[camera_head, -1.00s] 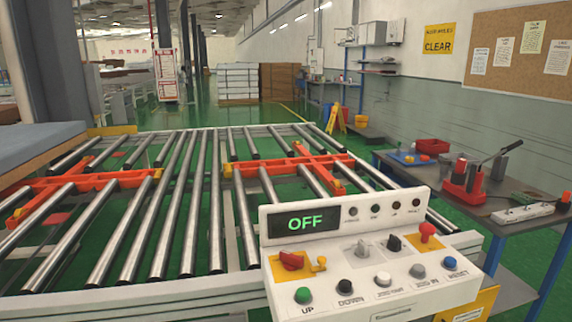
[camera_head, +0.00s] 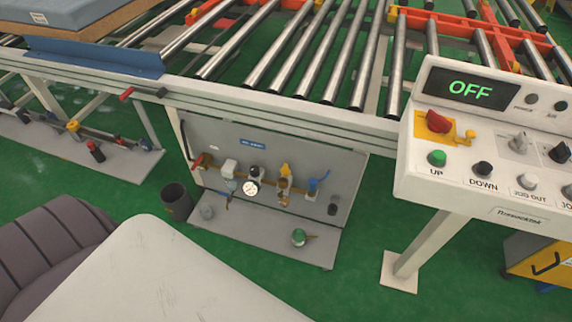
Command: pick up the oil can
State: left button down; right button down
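The shelf is low, in front of a grey panel that carries a gauge (camera_head: 250,188) and valves. Neither of my grippers is in view.
The control console (camera_head: 430,195) with its OFF display stands at the right on a white leg. A dark bin (camera_head: 176,201) is left of the shelf. A pale scratched surface (camera_head: 160,275) fills the bottom foreground. Green floor (camera_head: 345,275) is clear right of the shelf.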

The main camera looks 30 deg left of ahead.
aim_at(299, 237)
jog(key=u, duration=0.8)
jog(key=i+j+z, duration=0.1)
jog(key=z, duration=0.35)
jog(key=j+z, duration=0.35)
jog(key=z, duration=0.15)
jog(key=j+z, duration=0.25)
jog(key=z, duration=0.2)
